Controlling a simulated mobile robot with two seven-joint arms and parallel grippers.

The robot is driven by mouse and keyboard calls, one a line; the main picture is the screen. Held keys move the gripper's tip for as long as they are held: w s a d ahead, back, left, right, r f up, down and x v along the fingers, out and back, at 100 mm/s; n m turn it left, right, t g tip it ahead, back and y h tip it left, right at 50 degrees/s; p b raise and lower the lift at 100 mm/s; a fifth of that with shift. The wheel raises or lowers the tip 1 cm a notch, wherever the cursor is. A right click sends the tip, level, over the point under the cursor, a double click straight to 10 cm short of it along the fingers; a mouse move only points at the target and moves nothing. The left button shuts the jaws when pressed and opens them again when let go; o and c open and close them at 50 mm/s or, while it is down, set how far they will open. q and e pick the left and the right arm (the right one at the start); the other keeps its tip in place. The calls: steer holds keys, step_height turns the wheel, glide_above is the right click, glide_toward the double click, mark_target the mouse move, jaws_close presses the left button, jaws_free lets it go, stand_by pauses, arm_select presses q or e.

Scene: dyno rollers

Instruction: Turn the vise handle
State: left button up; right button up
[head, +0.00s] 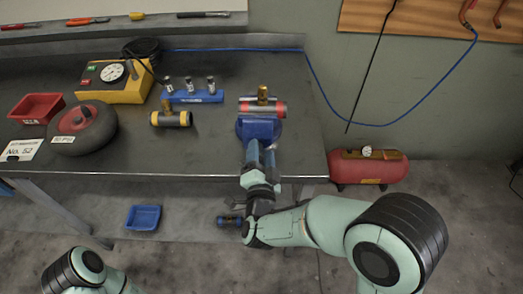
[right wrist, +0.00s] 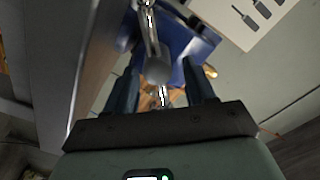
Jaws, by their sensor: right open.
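The blue vise (head: 257,128) sits at the front right of the bench and also shows in the right wrist view (right wrist: 185,45). A red-banded cylinder with a brass fitting (head: 263,105) is at its jaws. The vise handle (right wrist: 149,30) is a shiny metal bar with a grey round hub in the right wrist view; in the head view my gripper hides it. My right gripper (head: 261,153) is open in front of the vise, its fingers on either side of the hub and bar. I cannot tell whether they touch. My left gripper is out of view; only part of that arm shows.
On the bench are a yellow gauge box (head: 115,80), a dark round tank (head: 82,128), a red bin (head: 37,108), a blue holder (head: 192,97) and another brass-fitted cylinder (head: 171,118). A red air tank (head: 368,170) stands right of the bench. A blue bin (head: 143,217) is below.

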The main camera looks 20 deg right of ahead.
steer(key=shift+w+d, duration=0.15)
steer(key=shift+w, duration=0.2)
steer(key=c, duration=1)
steer(key=shift+o, duration=0.2)
steer(key=shift+b, duration=0.4)
steer(key=shift+m, duration=0.3)
